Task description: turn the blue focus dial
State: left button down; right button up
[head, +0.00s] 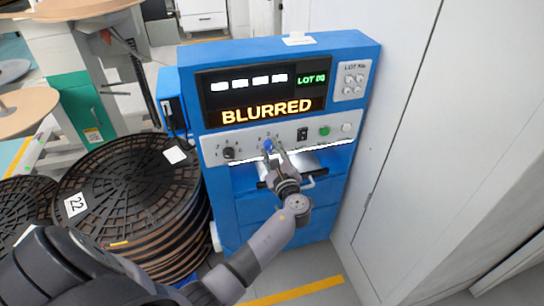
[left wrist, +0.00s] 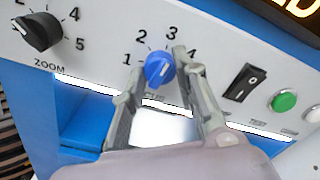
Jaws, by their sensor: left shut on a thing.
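The blue focus dial (head: 268,145) sits on the white control panel of the blue machine (head: 359,52). In the left wrist view the blue dial (left wrist: 159,69) is between the two fingers of my left gripper (left wrist: 157,72), with numbers around it. My left gripper (head: 273,149) is shut on the dial, reaching up to the panel from below. The dial's label is mostly hidden behind the gripper. The screen (head: 262,90) reads "BLURRED" in orange and "LOT 06" or similar in green. My right gripper is not in view.
A black zoom knob (left wrist: 38,31) is left of the dial. A black rocker switch (left wrist: 245,83) and a green button (left wrist: 284,101) are to its right. Stacked black reels (head: 125,200) stand left of the machine. A pale cabinet wall (head: 420,130) closes the right side.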

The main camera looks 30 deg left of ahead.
pick_arm(q)
jog(key=shift+f+n+b, duration=0.1)
jog(key=shift+n+b, duration=0.25)
jog(key=shift+n, duration=0.25)
jog(key=c, duration=1.2)
grip_release()
jog(key=shift+c, duration=0.2)
jog(key=v, duration=1.2)
